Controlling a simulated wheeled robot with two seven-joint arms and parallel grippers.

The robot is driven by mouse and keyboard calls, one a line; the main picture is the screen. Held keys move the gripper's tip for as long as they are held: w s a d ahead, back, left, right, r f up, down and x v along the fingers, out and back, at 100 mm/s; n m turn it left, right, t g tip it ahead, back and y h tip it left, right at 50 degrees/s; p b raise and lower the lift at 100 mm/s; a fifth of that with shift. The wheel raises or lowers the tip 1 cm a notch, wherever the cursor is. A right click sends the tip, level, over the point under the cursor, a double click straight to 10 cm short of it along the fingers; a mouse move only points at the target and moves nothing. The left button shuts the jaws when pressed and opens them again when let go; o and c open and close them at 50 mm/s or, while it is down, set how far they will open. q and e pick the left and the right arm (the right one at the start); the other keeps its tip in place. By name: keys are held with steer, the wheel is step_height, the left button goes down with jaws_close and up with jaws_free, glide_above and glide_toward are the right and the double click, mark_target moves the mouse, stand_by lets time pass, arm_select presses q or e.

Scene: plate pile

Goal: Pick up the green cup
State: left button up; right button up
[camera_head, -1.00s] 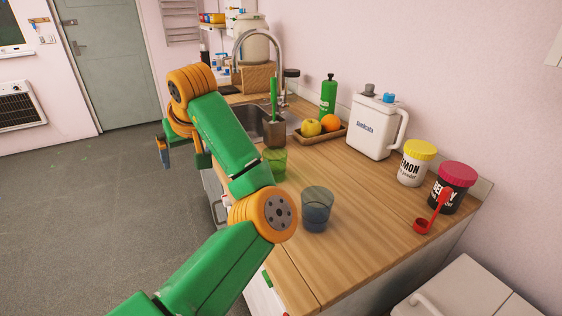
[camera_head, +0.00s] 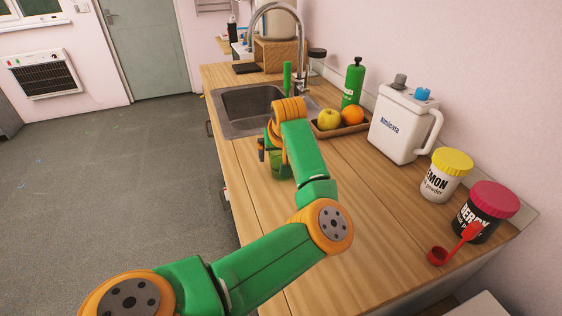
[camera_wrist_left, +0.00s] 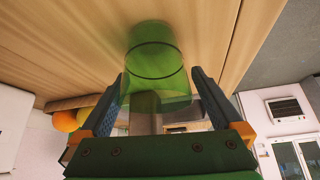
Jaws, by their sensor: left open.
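The green cup (camera_head: 281,168) is translucent and stands on the wooden counter near the sink, partly hidden by my left arm. In the left wrist view the green cup (camera_wrist_left: 154,50) appears upside down, with its near part between the two fingers. My left gripper (camera_wrist_left: 160,78) is open, one finger on each side of the cup. I cannot tell whether the fingers touch it. In the head view my left gripper (camera_head: 268,155) is mostly hidden by its own wrist. My right gripper is not in view.
A sink (camera_head: 250,108) lies beyond the cup. A tray (camera_head: 345,131) with an apple and orange, a white jug (camera_head: 400,125), a yellow-lidded jar (camera_head: 445,175) and a red-lidded jar (camera_head: 484,212) line the wall. A red scoop (camera_head: 438,256) lies near the right edge.

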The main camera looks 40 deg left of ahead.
arm_select(q)
steer(key=shift+a+f, duration=0.2)
steer(key=shift+f, duration=0.1)
steer(key=shift+r, duration=0.1)
steer(key=c, duration=1.1)
